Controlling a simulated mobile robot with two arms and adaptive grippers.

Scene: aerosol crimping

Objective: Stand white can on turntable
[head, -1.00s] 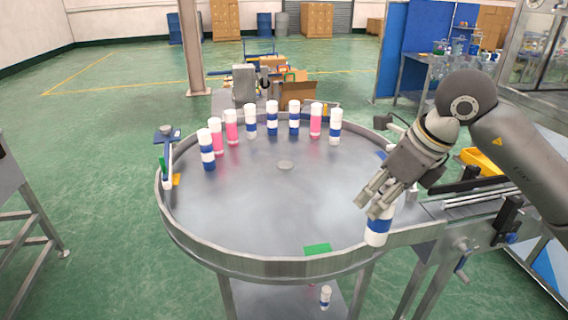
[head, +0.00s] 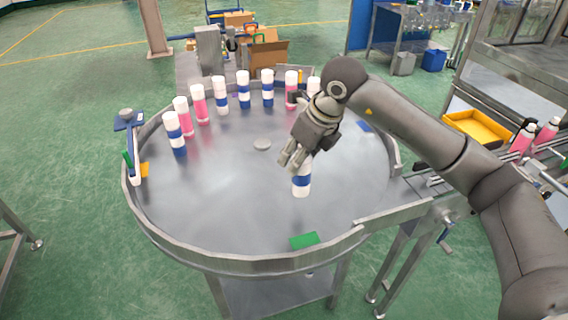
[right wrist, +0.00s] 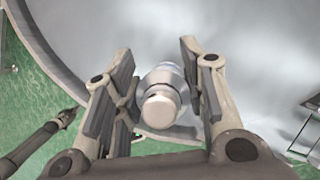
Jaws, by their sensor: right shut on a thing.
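The white can with a blue band (head: 302,182) is upright over the front right part of the turntable (head: 220,215). My right gripper (head: 292,162) is shut on its upper part. In the right wrist view the can's white cap (right wrist: 160,108) shows between the two fingers. I cannot tell whether the can's base touches the turntable or hangs just above it. My left gripper does not show in the head view. A dark arm end (right wrist: 64,119) at the left of the right wrist view may be it, too small to read.
Several white-and-blue and pink cans stand in an arc along the turntable's back, including a blue-banded can (head: 173,128) at the left. A raised rim (head: 230,262) surrounds the table. A green patch (head: 304,240) lies near the front.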

